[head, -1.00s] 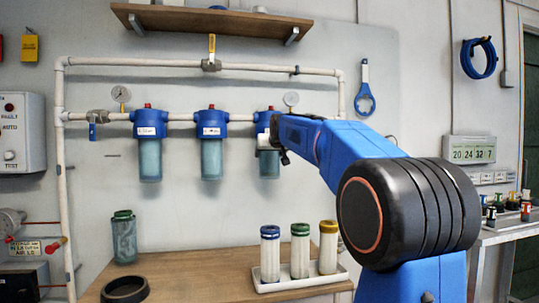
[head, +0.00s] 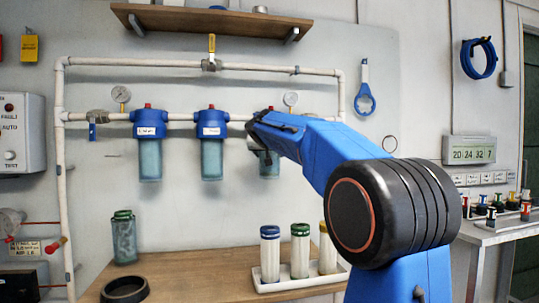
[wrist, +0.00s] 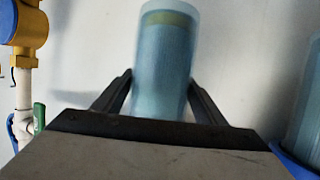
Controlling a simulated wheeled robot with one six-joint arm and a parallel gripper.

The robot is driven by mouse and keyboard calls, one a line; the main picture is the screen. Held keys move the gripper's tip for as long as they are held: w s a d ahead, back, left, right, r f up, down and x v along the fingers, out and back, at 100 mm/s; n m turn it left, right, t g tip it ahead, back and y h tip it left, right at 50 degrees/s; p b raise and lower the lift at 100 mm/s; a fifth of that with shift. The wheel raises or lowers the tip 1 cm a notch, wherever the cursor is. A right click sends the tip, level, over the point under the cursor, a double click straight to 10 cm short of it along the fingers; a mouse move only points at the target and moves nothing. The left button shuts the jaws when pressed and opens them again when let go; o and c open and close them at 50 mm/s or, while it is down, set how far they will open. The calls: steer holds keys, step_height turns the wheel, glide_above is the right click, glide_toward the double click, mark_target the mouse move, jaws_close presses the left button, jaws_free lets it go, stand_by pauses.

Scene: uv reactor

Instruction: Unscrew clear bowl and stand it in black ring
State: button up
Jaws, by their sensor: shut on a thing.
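Three blue-capped housings with clear bowls hang on the pipe in the head view. My gripper (head: 258,138) is at the rightmost one and hides its cap. The lower part of that clear bowl (head: 270,168) shows below my gripper. In the wrist view my gripper (wrist: 162,88) has its two fingers on either side of the clear bowl (wrist: 165,55), shut on it. A yellowish band shows inside near its far end. Whether the bowl is still threaded in its cap is hidden. The black ring (head: 125,297) lies empty on the bench at the front left.
The wooden bench (head: 205,265) is clear between the ring and a white tray (head: 268,287) of cartridges with blue, green and yellow tops. The left (head: 150,160) and middle (head: 212,160) bowls hang beside my gripper.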

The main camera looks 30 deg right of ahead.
steer(key=shift+f, duration=0.1)
steer(key=shift+w+a+m+g+h, duration=0.15)
steer(key=shift+m+g+h, duration=0.55)
steer(key=shift+m+h, duration=0.2)
steer(key=shift+m+g+h, duration=0.7)
steer(key=shift+m+g, duration=0.1)
steer(key=shift+m, duration=0.1)
